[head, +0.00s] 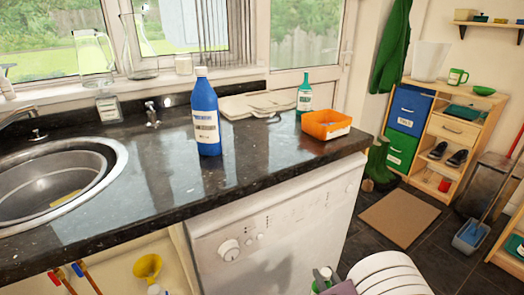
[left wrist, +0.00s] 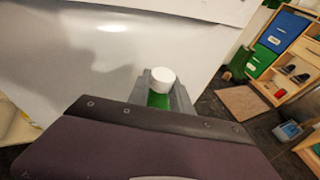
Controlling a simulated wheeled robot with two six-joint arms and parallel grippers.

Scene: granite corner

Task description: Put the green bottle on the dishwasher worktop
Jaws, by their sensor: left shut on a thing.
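A green bottle with a white cap (left wrist: 162,80) is between the fingers of my left gripper (left wrist: 163,92) in the left wrist view. Its body is mostly hidden by the gripper. In the head view my left gripper (head: 325,278) is at the bottom edge, low in front of the dishwasher (head: 275,235) and below the worktop. The dark speckled worktop (head: 265,160) runs above the white dishwasher front. My right gripper is out of view.
A sink (head: 50,185) is at left. The worktop's front right part is clear. A shelf unit (head: 445,135) stands at right.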

